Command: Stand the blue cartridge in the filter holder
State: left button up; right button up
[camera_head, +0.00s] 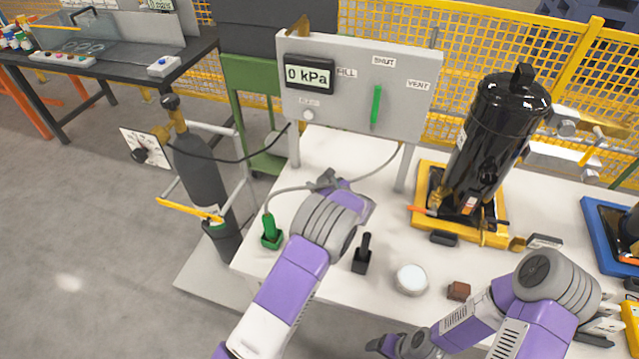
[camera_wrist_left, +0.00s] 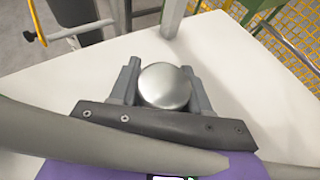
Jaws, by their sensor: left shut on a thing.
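My left gripper (camera_head: 328,181) is over the back left of the white table, below the gauge panel. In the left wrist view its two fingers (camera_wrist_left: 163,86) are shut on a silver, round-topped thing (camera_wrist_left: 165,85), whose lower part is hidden. In the head view my wrist hides most of it. My right gripper (camera_head: 392,345) is low at the bottom edge, partly cut off, and I cannot tell its jaws. I can pick out no blue cartridge, and I cannot tell which thing is the filter holder.
A black vessel (camera_head: 490,140) on a yellow base (camera_head: 425,190) stands right. A blue tray (camera_head: 592,225) is at far right.

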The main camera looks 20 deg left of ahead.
pick_arm(q)
jog(key=shift+f+b, duration=0.5)
jog(key=shift+f, duration=0.1)
dwell(0.3)
jog(key=o, duration=1.2)
notch_tip(320, 180, up, 10)
jog(key=p, duration=0.3)
